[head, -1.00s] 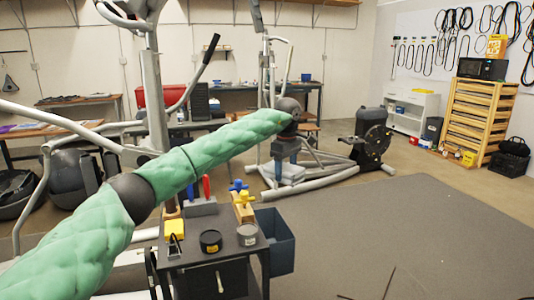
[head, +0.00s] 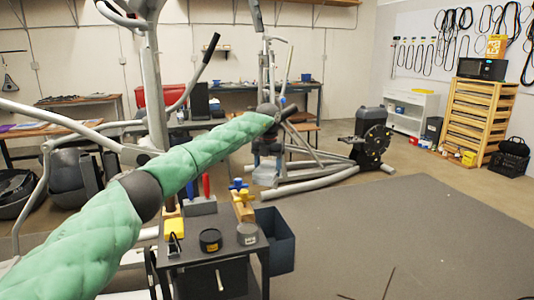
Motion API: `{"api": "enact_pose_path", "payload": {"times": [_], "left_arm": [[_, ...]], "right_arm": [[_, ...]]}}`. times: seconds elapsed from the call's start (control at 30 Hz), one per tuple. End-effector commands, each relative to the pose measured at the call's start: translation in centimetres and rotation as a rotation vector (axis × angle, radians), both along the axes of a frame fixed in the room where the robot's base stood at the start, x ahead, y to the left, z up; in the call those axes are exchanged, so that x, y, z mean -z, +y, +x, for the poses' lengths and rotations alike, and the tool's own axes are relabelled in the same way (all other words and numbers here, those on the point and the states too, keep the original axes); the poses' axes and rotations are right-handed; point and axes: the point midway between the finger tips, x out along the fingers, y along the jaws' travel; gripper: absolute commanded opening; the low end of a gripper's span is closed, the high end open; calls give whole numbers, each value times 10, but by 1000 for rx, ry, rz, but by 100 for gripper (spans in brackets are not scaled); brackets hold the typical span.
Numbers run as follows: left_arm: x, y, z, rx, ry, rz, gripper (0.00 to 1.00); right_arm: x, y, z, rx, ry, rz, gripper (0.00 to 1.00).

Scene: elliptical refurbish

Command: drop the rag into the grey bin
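The grey bin (head: 281,262), a dark blue-grey open box, stands against the right side of the small tool cart. My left arm reaches in from the lower left in a green padded sleeve. Its dark wrist is in front of the elliptical machine, above and beyond the bin. The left gripper (head: 266,150) hangs below the wrist, small and dark against the machine, and its fingers are not clear. A pale grey-blue patch shows just below it; I cannot tell whether this is the rag or part of the machine. My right gripper is out of view.
The elliptical machine (head: 310,183) stands behind the gripper. The grey floor mat (head: 410,235) on the right is mostly clear, with thin dark rods near the front.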

Motion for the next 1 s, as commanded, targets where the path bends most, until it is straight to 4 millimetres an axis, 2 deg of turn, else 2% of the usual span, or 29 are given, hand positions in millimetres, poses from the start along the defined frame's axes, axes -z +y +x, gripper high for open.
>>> {"api": "enact_pose_path", "payload": {"times": [0.13, 0.2, 0.3, 0.63, 1.0], "left_arm": [[19, 3, 1, -220, 3, 1, 36], [37, 4, 0, -304, 4, 1, 36], [56, 3, 0, -370, 2, 1, 36], [76, 4, 0, -402, 0, 1, 36], [103, 3, 0, -400, 1, -1, 36]], "right_arm": [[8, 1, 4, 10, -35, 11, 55], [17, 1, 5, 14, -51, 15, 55], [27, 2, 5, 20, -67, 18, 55], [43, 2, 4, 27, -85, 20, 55], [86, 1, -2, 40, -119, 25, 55]]}}
